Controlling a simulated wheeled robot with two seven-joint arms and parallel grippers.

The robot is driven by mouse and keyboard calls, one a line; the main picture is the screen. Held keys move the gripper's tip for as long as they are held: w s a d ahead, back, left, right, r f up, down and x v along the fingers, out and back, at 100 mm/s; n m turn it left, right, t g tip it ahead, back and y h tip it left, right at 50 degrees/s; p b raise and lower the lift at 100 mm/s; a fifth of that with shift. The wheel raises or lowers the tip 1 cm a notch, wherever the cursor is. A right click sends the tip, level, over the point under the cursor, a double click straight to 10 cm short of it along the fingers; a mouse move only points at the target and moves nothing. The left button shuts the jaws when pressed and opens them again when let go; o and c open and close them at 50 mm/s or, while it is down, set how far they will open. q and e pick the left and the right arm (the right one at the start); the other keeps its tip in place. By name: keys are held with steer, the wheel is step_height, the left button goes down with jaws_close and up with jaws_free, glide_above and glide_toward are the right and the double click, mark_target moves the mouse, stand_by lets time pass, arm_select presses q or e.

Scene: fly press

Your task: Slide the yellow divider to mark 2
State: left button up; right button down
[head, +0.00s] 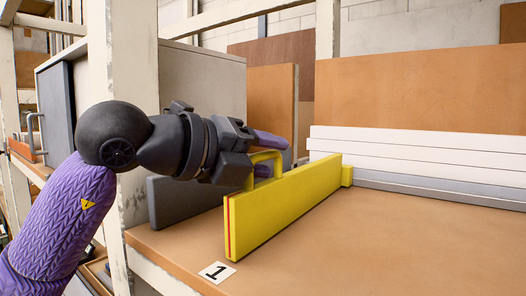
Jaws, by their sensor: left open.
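The yellow divider (290,208) stands upright on the brown shelf board, running from the front edge toward the back. It has a yellow loop handle on its upper edge and a red stripe on its front end. My left gripper (268,156) is at the handle, its purple fingers open on either side of the handle bar; I cannot tell whether they touch it. A white label with the number 1 (217,272) lies on the shelf by the divider's front end. Mark 2 is not in view. My right gripper is not in view.
A dark grey panel (178,203) stands just left of the divider, partly behind my gripper. White and grey boards (430,160) are stacked at the back right. A pale post (117,100) rises at the left. The shelf board (400,240) right of the divider is clear.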

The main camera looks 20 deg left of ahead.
arm_select(q)
steer(key=shift+w, duration=0.1)
jaws_close()
stand_by(1.2)
